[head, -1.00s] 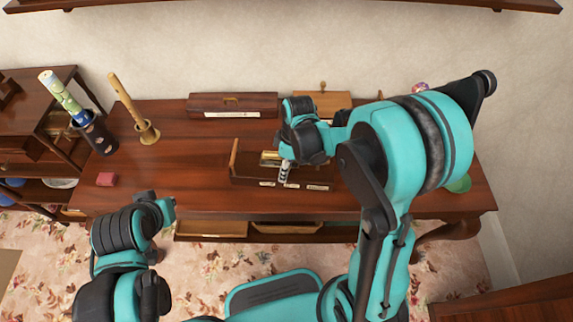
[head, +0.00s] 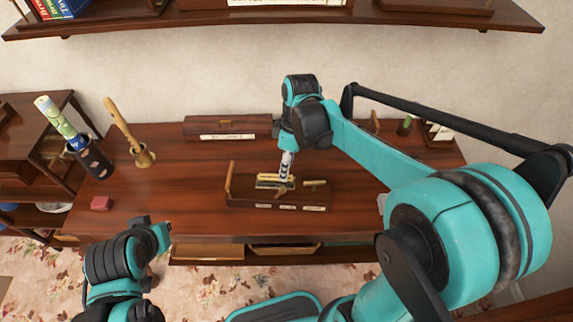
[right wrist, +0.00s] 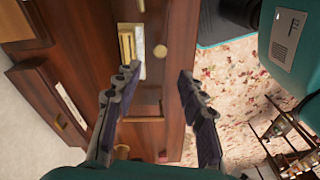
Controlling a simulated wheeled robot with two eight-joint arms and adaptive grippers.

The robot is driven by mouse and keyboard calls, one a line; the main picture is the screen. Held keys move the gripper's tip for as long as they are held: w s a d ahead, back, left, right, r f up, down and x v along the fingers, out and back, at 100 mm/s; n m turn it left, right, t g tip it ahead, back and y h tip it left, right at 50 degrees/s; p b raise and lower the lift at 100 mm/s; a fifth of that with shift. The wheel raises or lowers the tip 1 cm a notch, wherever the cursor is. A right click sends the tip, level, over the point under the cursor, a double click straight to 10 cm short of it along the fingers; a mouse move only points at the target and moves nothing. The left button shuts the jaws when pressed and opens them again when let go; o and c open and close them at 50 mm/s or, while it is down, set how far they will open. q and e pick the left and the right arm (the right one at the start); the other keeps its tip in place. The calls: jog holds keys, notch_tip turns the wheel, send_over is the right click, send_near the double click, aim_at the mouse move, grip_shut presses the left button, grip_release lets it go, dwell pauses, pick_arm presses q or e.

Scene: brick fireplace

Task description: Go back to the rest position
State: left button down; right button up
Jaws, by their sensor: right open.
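My right gripper (head: 286,178) hangs over the wooden tray (head: 235,196) on the desk, with its arm reaching in from the right. In the right wrist view its two dark fingers (right wrist: 160,75) are spread apart with nothing held between them. Brass-coloured pieces (head: 270,181) lie in the tray; from the head view I cannot tell whether the fingertips touch them. My left gripper (head: 158,235) is low at the left, in front of the desk's front edge. Its jaws are too small and turned away to read.
A wall shelf (head: 200,22) crosses above.

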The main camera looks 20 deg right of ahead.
dwell(0.3)
jog(key=s+d+r+m+t+h, duration=0.1)
jog(key=s+d+r+m+t, duration=0.1)
jog(key=s+m+t, duration=0.5)
jog(key=s+m, duration=0.3)
jog(key=m, duration=0.1)
jog(key=shift+s+d+r+m+h, duration=0.15)
jog(key=shift+d+r+m+h, duration=0.15)
jog(key=shift+d+r+m, duration=0.1)
